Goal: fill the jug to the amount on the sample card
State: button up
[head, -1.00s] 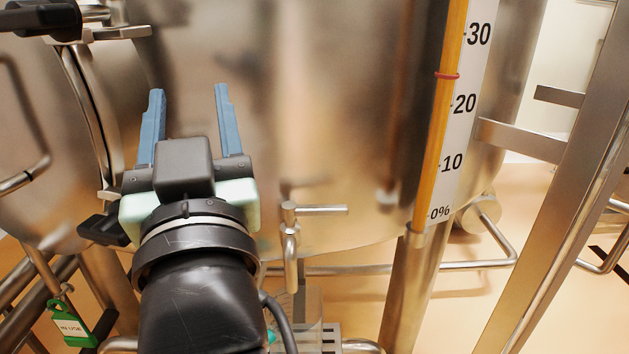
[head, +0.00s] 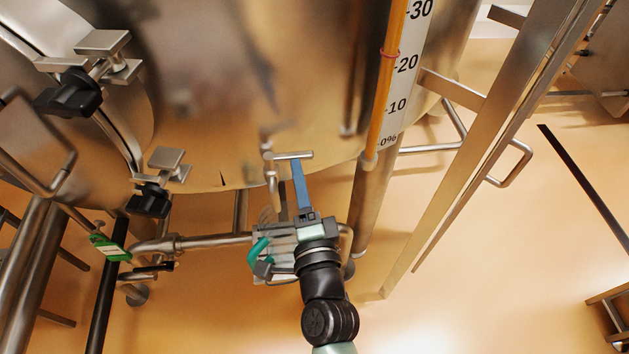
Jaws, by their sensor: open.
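My gripper (head: 291,176) is open, seen nearly edge-on, with its blue fingers pointing up at the small tap (head: 272,180) under the steel vessel. The fingers overlap the tap's bar handle (head: 292,155) in the head view; I cannot tell whether they touch. A teal handle (head: 259,249), which looks like the jug's, shows left of my gripper. The rest there is mostly hidden behind my gripper and wrist, so its fill cannot be seen. I cannot pick out a sample card. A gauge tube (head: 391,70) on the vessel has a red ring (head: 390,54) a little above 20.
The steel vessel (head: 230,80) fills the upper middle. A slanted steel post (head: 470,170) stands at right. Open floor (head: 520,270) lies beyond it.

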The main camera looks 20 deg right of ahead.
aim_at(309, 159)
jog(key=shift+w+d+f+m+h, duration=0.2)
jog(key=shift+w+d+f+m, duration=0.15)
jog(key=shift+w+d, duration=0.6)
jog(key=shift+w+d+f+m+h, duration=0.25)
jog(key=shift+w+d+f, duration=0.2)
jog(key=shift+w, duration=0.95)
jog(key=shift+w+d+f+m+h, duration=0.15)
jog(key=shift+w+d+f+m, duration=0.2)
jog(key=shift+w+d, duration=0.6)
jog(key=shift+w+a+r, duration=0.1)
jog(key=shift+w+a, duration=0.1)
grip_shut()
